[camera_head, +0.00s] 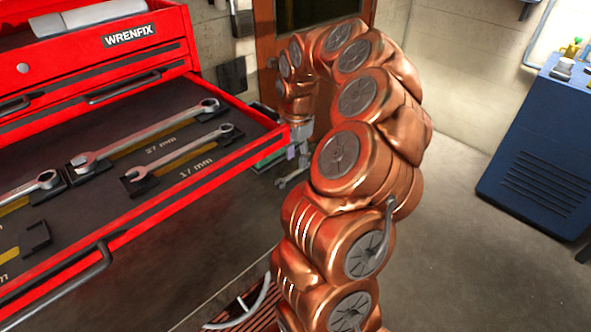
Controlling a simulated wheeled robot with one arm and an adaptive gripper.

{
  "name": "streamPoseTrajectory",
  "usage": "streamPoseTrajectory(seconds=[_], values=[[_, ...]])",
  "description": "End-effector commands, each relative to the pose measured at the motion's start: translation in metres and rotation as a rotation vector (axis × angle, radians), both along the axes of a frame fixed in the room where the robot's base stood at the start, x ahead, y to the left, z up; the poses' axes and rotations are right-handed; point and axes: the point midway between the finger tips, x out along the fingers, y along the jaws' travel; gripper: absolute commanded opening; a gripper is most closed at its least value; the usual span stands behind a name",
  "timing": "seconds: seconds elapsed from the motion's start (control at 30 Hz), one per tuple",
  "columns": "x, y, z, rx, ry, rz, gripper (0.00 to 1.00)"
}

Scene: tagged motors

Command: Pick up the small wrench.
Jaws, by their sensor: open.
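The small wrench (180,160) is silver. It lies in the open red drawer (190,222), on dark holders by the label "17 mm", in front of a larger wrench (145,134) marked "27 mm". Its open jaw points left and its ring end right. My gripper (292,172) hangs just past the drawer's right corner, to the right of the small wrench and apart from it. It looks small and is partly hidden by my copper arm. It is open, and I see nothing held between its fingers.
Another wrench (40,184) is cut off at the left edge. An empty dark holder (35,236) is in the drawer's front left. The red tool chest (110,50) rises behind the drawer. A blue cabinet (545,150) stands at the right, with clear floor (460,250) before it.

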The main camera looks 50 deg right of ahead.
Motion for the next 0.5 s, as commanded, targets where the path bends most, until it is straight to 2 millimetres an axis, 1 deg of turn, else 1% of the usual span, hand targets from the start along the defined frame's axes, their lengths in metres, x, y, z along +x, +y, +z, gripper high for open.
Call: streamPoseTrajectory(seconds=[0.2, 0.3, 0.4, 0.5], values=[[-0.001, -0.01, -0.023, 0.003, 0.005, 0.002, 0.43], [0.0, -0.01, -0.036, 0.0, 0.003, 0.002, 0.43], [0.0, -0.009, -0.043, 0.0, 0.003, 0.003, 0.43], [0.0, -0.009, -0.046, 0.0, 0.001, 0.003, 0.43]])
